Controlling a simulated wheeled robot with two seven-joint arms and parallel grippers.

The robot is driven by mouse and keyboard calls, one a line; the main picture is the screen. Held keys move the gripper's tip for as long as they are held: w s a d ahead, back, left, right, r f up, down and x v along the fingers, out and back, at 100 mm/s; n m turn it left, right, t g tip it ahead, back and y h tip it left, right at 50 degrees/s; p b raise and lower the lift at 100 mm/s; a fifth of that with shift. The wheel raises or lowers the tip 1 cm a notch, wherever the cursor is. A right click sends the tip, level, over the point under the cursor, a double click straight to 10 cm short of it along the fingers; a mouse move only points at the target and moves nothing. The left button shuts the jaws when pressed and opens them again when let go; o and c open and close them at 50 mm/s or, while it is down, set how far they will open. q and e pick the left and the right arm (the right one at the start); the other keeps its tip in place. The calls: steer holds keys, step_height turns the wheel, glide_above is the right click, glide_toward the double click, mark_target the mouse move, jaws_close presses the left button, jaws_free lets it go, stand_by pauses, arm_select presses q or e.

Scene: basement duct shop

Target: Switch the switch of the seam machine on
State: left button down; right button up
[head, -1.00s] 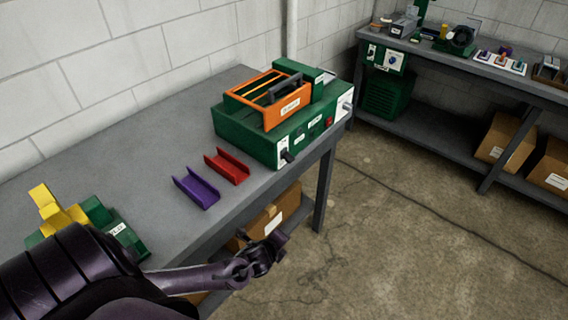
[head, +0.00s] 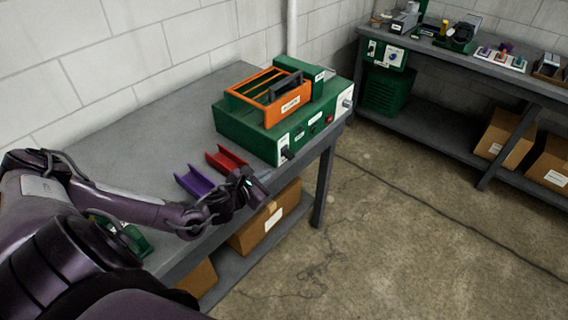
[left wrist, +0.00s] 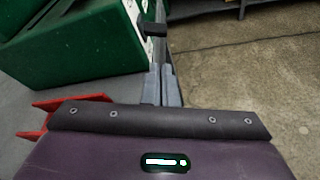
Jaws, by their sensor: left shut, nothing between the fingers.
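The seam machine (head: 245,125) is a green box with an orange frame on top, standing on the grey bench. A black switch lever (head: 287,153) sits on a white plate at the near end of its front face. The lever also shows at the top of the left wrist view (left wrist: 152,29), straight beyond the fingers. My left gripper (head: 262,182) is shut and empty, just in front of the bench edge, below and short of the lever, not touching it. Its closed fingertips show in the left wrist view (left wrist: 162,82). My right gripper is out of view.
A red channel piece (head: 226,158) and a purple one (head: 194,182) lie on the bench (head: 130,140) beside my left gripper. Cardboard boxes (head: 265,222) sit on the shelf below. A second bench (head: 450,55) stands at the back right. The floor between is clear.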

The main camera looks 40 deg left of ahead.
mark_target(288, 154)
arm_select(q)
steer(key=p+x, duration=0.2)
steer(key=x, duration=0.7)
steer(key=shift+w+f, duration=0.1)
steer(key=shift+w, duration=0.25)
